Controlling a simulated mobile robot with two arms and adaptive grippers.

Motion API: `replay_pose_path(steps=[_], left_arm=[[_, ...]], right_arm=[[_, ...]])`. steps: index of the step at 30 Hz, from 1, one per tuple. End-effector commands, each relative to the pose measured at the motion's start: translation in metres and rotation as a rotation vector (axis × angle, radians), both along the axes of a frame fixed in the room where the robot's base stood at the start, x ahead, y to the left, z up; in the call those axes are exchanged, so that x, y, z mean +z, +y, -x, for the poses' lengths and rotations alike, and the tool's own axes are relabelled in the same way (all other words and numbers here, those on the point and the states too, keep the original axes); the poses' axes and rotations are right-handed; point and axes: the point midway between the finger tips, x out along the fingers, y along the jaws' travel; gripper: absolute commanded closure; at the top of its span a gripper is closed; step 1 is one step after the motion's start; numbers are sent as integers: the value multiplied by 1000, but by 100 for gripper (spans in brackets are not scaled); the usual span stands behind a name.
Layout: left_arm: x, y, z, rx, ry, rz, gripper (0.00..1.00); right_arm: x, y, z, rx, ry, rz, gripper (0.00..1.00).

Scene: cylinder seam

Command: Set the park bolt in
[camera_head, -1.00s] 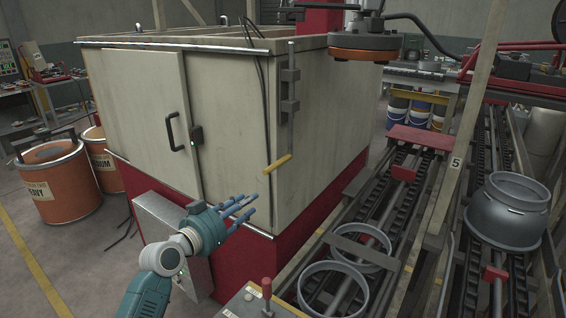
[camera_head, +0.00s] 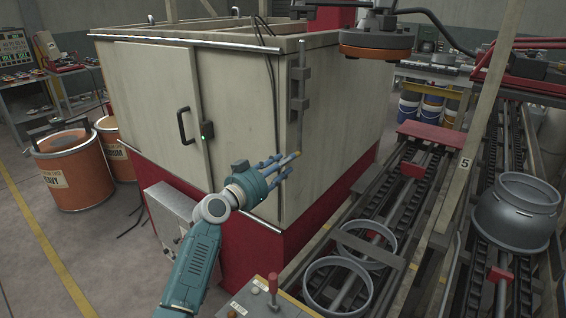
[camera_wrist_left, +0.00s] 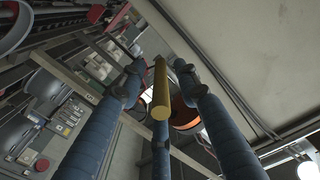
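The park bolt appears to be the upright grey rod (camera_head: 301,85) on the near corner of the beige cabinet, running through dark brackets (camera_head: 298,104). A yellow handle (camera_head: 291,157) sticks out at its lower end. My left gripper (camera_head: 277,167) is at this handle, its blue fingers reaching around it and hiding most of it. In the left wrist view the handle (camera_wrist_left: 161,92) lies between the three fingers, with narrow gaps beside it, so the gripper looks open. My right gripper is not in view.
The beige cabinet door (camera_head: 150,110) with a black pull stands left of the rod. Roller tracks with grey rings (camera_head: 337,286) run at the right. An orange-rimmed disc (camera_head: 376,47) hangs above.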

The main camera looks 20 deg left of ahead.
Motion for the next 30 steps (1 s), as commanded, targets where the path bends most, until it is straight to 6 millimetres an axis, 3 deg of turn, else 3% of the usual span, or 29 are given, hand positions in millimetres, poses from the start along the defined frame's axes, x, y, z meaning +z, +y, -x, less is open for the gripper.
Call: replay_pose_path(steps=[8, 12, 13, 20, 23, 30], left_arm=[[0, -1, -1, 0, -1, 0, 70], [0, 0, -1, 0, 0, 0, 97], [0, 0, -1, 0, 0, 0, 100], [1, 0, -1, 0, 1, 0, 100], [15, 0, -1, 0, -1, -3, 100], [69, 1, -1, 2, -9, -3, 100]], right_arm=[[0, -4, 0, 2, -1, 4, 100], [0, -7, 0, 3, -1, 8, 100], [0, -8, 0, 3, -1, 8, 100], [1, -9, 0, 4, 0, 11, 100], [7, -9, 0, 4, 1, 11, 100], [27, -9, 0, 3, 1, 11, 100]])
